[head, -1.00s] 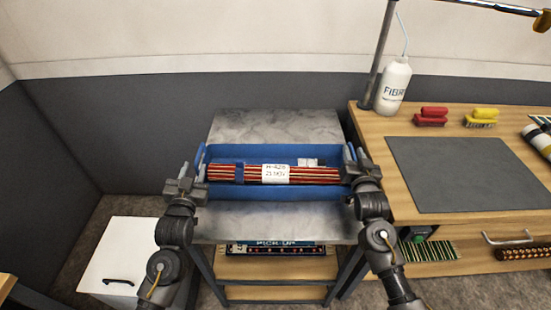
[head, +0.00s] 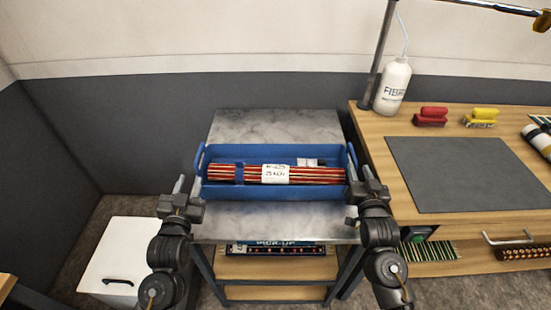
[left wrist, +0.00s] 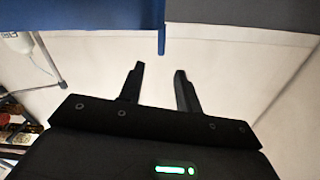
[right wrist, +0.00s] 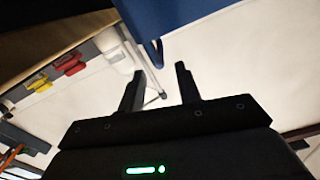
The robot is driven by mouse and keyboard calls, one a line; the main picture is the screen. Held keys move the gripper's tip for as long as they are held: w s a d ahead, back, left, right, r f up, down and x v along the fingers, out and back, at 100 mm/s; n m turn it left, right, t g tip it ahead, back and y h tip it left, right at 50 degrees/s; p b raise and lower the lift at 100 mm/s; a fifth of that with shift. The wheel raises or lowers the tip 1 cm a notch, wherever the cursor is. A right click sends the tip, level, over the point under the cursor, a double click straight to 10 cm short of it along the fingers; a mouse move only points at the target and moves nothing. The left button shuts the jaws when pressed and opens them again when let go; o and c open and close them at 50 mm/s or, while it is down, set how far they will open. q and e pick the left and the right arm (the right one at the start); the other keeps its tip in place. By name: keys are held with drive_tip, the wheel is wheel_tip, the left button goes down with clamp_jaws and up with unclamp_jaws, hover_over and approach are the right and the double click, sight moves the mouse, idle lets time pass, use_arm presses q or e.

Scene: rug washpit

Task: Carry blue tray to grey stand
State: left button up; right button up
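The blue tray (head: 275,193) sits level on the grey stand (head: 275,220), near the middle of its mottled top. A bundle of red and cream striped strips (head: 310,174) with a white label and a blue band lies in it. My left gripper (head: 181,187) is open and empty, just outside the tray's left handle (head: 199,160). In the left wrist view, a blue handle (left wrist: 161,38) shows beyond the open fingers (left wrist: 158,72). My right gripper (head: 359,172) is just outside the right handle. In the right wrist view, its fingers (right wrist: 157,72) are open, with a blue handle (right wrist: 154,52) beyond them.
A wooden bench (head: 372,130) stands close at the right with a dark mat (head: 465,172), a white bottle (head: 393,87) and brushes (head: 430,116). A white cabinet (head: 125,255) is on the floor at the left. Grey stand top is bare behind and in front of the tray.

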drive_tip(key=shift+s, duration=2.3)
